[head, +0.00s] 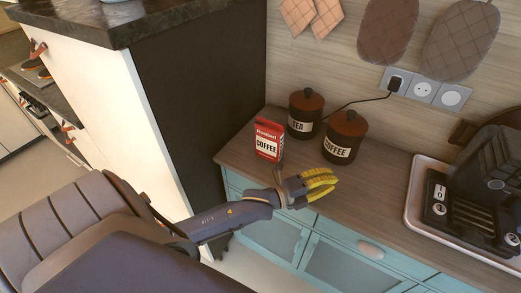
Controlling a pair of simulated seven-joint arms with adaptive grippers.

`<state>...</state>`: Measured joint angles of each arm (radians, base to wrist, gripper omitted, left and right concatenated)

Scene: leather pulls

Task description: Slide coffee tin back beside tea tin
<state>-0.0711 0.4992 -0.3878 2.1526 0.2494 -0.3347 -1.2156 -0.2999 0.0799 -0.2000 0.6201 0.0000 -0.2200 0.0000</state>
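The coffee tin (344,139), black with a white COFFEE label and a brown knobbed lid, stands upright on the wooden counter. The tea tin (305,114), similar with a TEA label, stands upright to its left and a little farther back, nearer the wall. My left gripper (328,181), with yellow fingers, is in front of the coffee tin, nearer the counter's front edge. It appears apart from the tin and holds nothing visible. Its fingers overlap in this view, so their opening is unclear. My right gripper is out of view.
A red and white coffee packet (268,141) stands left of the tins. A black cord runs behind them to a wall socket (396,83). A black appliance (485,185) sits in a pale tray (414,205) at right. Bare counter (385,185) lies between.

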